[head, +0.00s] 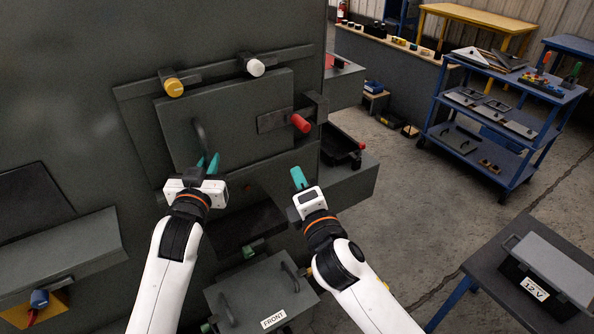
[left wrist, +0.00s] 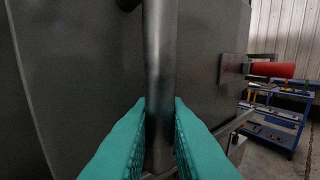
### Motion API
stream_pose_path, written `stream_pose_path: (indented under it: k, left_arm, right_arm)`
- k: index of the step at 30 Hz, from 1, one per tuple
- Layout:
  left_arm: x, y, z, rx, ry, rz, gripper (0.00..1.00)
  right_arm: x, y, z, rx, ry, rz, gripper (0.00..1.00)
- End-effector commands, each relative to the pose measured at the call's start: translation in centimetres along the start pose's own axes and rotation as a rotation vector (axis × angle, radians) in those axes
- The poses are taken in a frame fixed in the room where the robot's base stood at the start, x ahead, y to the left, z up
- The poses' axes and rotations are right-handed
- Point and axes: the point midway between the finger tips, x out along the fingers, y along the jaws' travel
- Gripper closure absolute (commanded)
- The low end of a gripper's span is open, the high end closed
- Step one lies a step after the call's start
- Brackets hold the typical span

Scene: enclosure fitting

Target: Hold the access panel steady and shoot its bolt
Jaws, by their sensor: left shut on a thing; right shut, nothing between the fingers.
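The access panel (head: 228,110) is a dark grey plate set upright in the enclosure front. My left gripper (head: 208,163) is shut on its vertical bar handle (head: 200,138); the handle stands between the teal fingers in the left wrist view (left wrist: 160,75). The bolt with a red knob (head: 301,123) sits at the panel's right edge on a small plate (head: 272,120); the red knob (left wrist: 272,69) also shows in the left wrist view. A dark bracket (head: 314,106) is beside it on the frame. My right gripper (head: 299,178) is shut and empty, below the red knob and apart from it.
A yellow knob (head: 173,87) and a white knob (head: 256,67) sit along the panel's top edge. An open drawer (head: 342,148) juts out at right. Below is a box marked FRONT (head: 262,295). A blue cart (head: 500,120) and a 12 V box (head: 548,275) stand at right.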

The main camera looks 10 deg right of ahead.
Motion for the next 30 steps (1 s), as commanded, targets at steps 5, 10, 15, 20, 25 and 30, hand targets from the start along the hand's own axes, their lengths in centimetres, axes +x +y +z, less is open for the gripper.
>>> stream_pose_path:
  k: [5, 10, 15, 20, 25, 30]
  left_arm:
    - [0.0, 0.0, 0.0, -0.001, 0.000, -0.001, 0.65]
    - [0.0, 0.0, 0.0, 0.000, -0.001, 0.000, 0.61]
    - [-0.2, 0.0, 0.0, 0.000, -0.001, 0.000, 0.61]
    - [-1.9, 0.0, -0.1, -0.001, -0.001, -0.001, 0.61]
    - [-5.6, 0.0, -0.1, -0.001, 0.001, -0.001, 0.61]
    - [-9.1, 0.0, -0.1, 0.000, 0.001, -0.001, 0.61]
  right_arm:
    - [0.0, 0.0, 0.0, 0.000, 0.000, 0.000, 1.00]
    - [0.0, 0.0, 0.0, 0.000, 0.000, 0.000, 1.00]
    - [0.0, 0.0, 0.0, 0.000, 0.000, 0.000, 1.00]
    - [0.0, 0.0, 0.0, 0.001, 0.000, 0.000, 1.00]
    - [0.0, 0.0, 0.0, 0.000, 0.000, 0.000, 1.00]
    - [0.0, 0.0, 0.0, 0.000, 0.000, 0.000, 1.00]
